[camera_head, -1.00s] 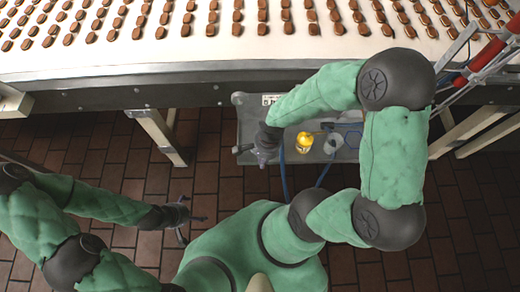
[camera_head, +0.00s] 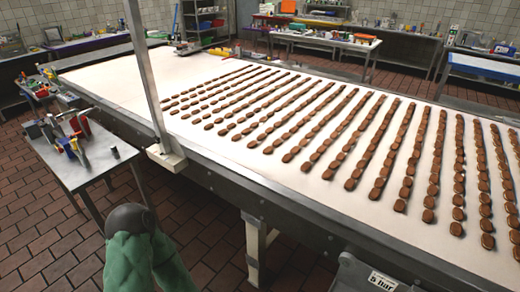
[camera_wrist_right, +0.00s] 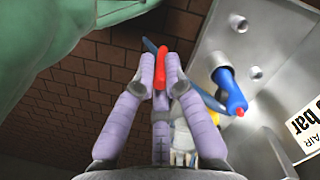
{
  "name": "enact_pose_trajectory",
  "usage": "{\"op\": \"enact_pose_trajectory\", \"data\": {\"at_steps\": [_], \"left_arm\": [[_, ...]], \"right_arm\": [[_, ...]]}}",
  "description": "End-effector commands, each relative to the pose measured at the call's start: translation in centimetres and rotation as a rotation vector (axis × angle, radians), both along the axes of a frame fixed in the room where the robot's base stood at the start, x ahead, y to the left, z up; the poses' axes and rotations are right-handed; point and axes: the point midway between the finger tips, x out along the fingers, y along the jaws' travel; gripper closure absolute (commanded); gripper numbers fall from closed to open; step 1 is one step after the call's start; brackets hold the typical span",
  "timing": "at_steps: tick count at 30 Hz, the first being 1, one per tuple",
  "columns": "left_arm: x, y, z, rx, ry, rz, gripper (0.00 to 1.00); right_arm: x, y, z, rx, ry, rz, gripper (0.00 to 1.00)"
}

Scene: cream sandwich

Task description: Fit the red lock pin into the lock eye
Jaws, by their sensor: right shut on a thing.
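In the right wrist view the fingertips of my right gripper (camera_wrist_right: 162,75) are closed around a slim red pin (camera_wrist_right: 162,61), which points up between them. Its lower end is hidden by the fingers. A blue piece with a red tip (camera_wrist_right: 230,91) sits on a grey metal panel to the right, apart from the held pin. I cannot make out the lock eye in either view. My left gripper is not in view.
A blue hose (camera_wrist_right: 206,97) runs behind the fingers. The grey panel (camera_wrist_right: 262,65) bears a label (camera_wrist_right: 303,127). In the head view a conveyor (camera_head: 110,77) carries rows of brown biscuits, beside a side table (camera_head: 92,165) with tools. Brick floor (camera_head: 40,235) is open at lower left.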

Motion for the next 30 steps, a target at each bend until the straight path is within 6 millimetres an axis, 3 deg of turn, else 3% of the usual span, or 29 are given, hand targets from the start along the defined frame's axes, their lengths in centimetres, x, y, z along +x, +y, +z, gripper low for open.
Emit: {"op": "enact_pose_trajectory", "data": {"at_steps": [4, 8, 21, 30], "left_arm": [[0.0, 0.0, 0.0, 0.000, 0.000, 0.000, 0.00], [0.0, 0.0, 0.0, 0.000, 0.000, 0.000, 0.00], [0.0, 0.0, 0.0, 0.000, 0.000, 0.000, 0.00], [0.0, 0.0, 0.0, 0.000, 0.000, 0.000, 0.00]], "right_arm": [[0.6, -0.1, 0.1, -0.002, -0.003, 0.031, 1.00], [2.5, -0.3, 0.4, -0.010, -0.007, 0.153, 1.00], [14.0, 0.6, 2.8, -0.023, -0.011, 0.920, 1.00], [18.7, 2.3, 4.0, -0.005, -0.003, 1.275, 1.00]]}}
